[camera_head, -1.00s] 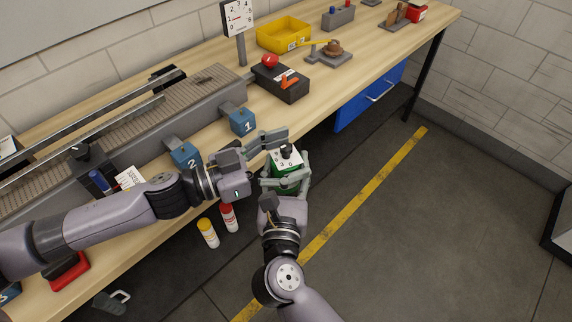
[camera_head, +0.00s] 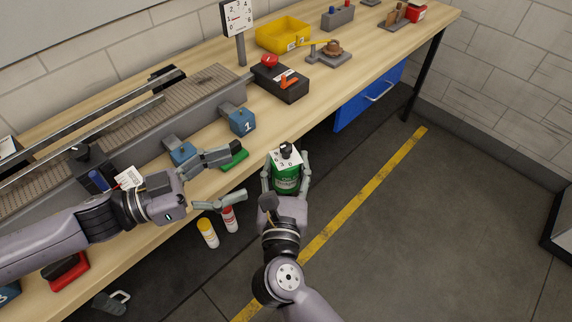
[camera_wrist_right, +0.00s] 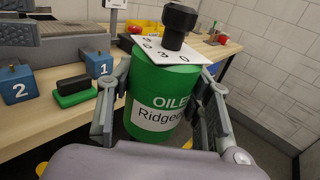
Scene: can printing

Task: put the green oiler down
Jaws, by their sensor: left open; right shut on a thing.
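The green oiler (camera_head: 286,181) is a green can with a white numbered card and black knob on top. My right gripper (camera_head: 285,174) is shut around it, holding it roughly upright in front of the bench edge. In the right wrist view, the oiler (camera_wrist_right: 158,105) is between the fingers, its label reading "OILE" and "Ridge", partly cut off. My left gripper (camera_head: 238,172) is open and empty, left of the oiler and apart from it, with its fingers by the bench edge.
On the wooden bench (camera_head: 330,95) stand blue blocks marked 1 (camera_head: 242,122) and 2 (camera_wrist_right: 18,88). A green block with a black top (camera_wrist_right: 75,92) lies near the front edge. A yellow bottle (camera_head: 208,233) and a red bottle (camera_head: 229,218) show below the edge.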

